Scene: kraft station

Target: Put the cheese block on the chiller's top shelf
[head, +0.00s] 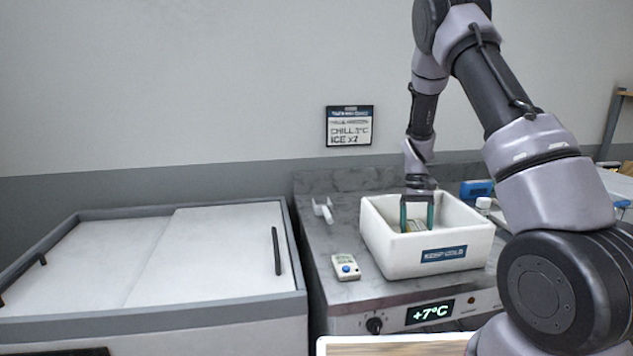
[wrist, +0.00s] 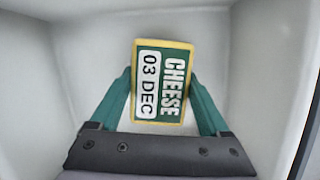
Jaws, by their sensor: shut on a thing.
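The cheese block (wrist: 161,82) is yellow-edged with a green label reading "CHEESE" and "03 DEC" in the wrist view. My gripper (wrist: 162,95) has its green fingers on either side of the block and is shut on it. In the head view my gripper (head: 417,215) points down inside a white bin (head: 428,263) with a "KEEP COLD" label. Only a sliver of the block (head: 411,226) shows there, between the fingers. No shelf of the chiller can be made out in these views.
The bin stands on a metal counter (head: 335,245) with a "+7°C" display (head: 430,312). A small device (head: 346,267) and a white tool (head: 322,210) lie left of the bin. A lidded chest (head: 200,255) stands at left. A bottle (head: 483,205) and blue item (head: 476,189) are at right.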

